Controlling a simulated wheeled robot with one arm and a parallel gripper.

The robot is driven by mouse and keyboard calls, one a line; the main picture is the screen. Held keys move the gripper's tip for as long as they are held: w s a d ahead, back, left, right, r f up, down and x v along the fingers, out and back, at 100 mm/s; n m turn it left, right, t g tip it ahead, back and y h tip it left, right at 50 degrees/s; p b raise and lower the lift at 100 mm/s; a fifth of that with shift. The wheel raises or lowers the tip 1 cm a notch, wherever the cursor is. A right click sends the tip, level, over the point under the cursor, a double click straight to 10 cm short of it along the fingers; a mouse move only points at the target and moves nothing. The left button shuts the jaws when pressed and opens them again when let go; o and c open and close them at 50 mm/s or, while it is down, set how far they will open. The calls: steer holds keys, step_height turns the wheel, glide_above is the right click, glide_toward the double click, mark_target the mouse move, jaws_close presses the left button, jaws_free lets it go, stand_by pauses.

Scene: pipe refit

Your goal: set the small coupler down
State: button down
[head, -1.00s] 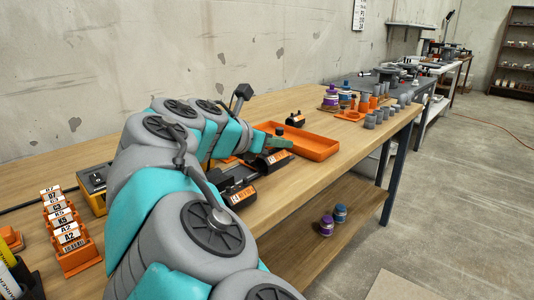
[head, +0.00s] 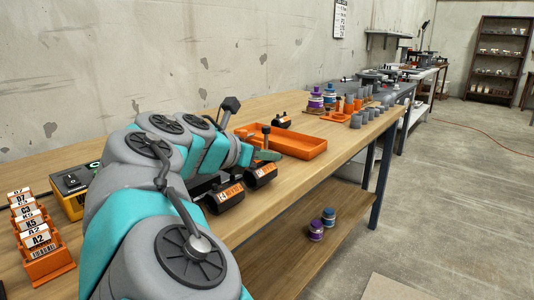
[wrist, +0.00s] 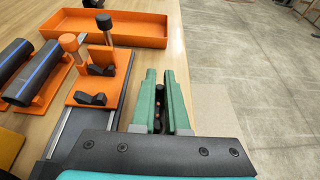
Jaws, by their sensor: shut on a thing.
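My gripper (wrist: 160,97) has green fingers, close together in the wrist view. A dark piece (wrist: 158,92) with small reddish spots shows in the narrow gap between them; it is mostly hidden, so I cannot tell its full shape or whether it is the small coupler. The gripper sits to the right of the grey rail (wrist: 88,125) and on the near side of the orange tray (wrist: 145,42). In the head view, the green fingertips (head: 266,155) show beside the near left end of the tray (head: 305,151), and the held piece cannot be made out.
An orange clamp fixture (wrist: 112,57) with black blocks stands on the rail, left of my fingers. Black blue-striped pipes (wrist: 45,72) lie in orange cradles farther left. Grey and orange fittings (head: 362,116) stand beyond the tray. Bare wood (head: 300,180) shows along the bench's front edge.

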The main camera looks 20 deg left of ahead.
steer(key=shift+f, duration=0.3)
steer(key=c, duration=0.9)
jaws_free()
steer(key=shift+r, duration=0.35)
steer(key=v, duration=1.2)
steer(key=shift+r, duration=0.2)
